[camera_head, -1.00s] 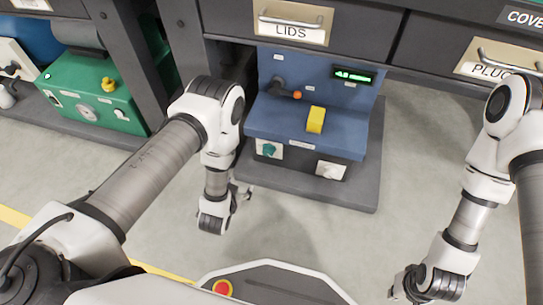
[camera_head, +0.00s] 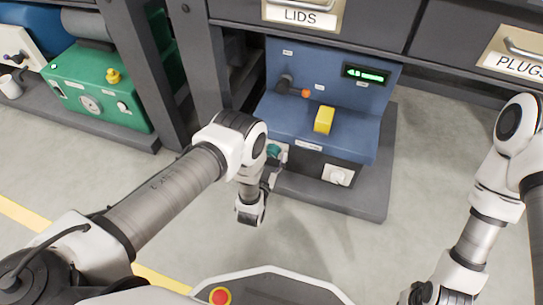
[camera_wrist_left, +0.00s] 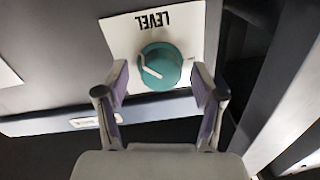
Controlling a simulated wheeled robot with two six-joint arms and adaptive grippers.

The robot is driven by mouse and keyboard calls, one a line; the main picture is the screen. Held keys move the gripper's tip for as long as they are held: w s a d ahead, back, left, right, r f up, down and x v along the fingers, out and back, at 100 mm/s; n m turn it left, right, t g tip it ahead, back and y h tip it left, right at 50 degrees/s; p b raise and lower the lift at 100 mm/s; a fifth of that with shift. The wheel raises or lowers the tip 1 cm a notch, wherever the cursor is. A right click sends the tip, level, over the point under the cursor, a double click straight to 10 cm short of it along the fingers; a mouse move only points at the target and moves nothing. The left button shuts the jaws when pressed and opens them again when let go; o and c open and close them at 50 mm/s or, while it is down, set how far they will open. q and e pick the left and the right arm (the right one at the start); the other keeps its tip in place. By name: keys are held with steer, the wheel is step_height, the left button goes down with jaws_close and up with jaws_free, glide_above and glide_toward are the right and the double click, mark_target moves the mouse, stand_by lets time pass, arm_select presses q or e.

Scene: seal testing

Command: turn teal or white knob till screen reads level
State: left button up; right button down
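The teal knob (camera_head: 273,151) sits on a white plate on the lower front of the blue test unit (camera_head: 350,141). In the left wrist view the knob (camera_wrist_left: 160,67) has a white pointer line, beside an upside-down LEVEL label. My left gripper (camera_wrist_left: 162,87) is open, one finger on each side of the knob, with gaps showing; depth is unclear. The white knob (camera_head: 337,176) is on the same front, to the right. My right gripper (camera_head: 428,294) is partly cut off at the bottom edge.
The unit has a yellow block (camera_head: 324,120) and an orange-tipped lever (camera_head: 294,88). A dark post (camera_head: 150,65) stands left of it. A green machine (camera_head: 95,90) is farther left. Drawers marked LIDS (camera_head: 305,15) and PLUGS hang above. The floor in front is clear.

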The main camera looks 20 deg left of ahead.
arm_select(q)
steer(key=c, duration=1)
steer(key=shift+m, duration=0.4)
steer(key=m, duration=0.2)
steer(key=shift+m+p, duration=0.3)
steer(key=shift+m, duration=0.1)
steer(key=m, duration=0.4)
steer(key=shift+m, duration=0.3)
steer(key=m, duration=0.3)
steer(key=shift+f+m+t+p, duration=0.1)
steer(key=shift+m+t+p, duration=0.2)
steer(key=shift+m, duration=0.1)
steer(key=shift+m+h, duration=0.4)
steer(key=shift+m, duration=1.8)
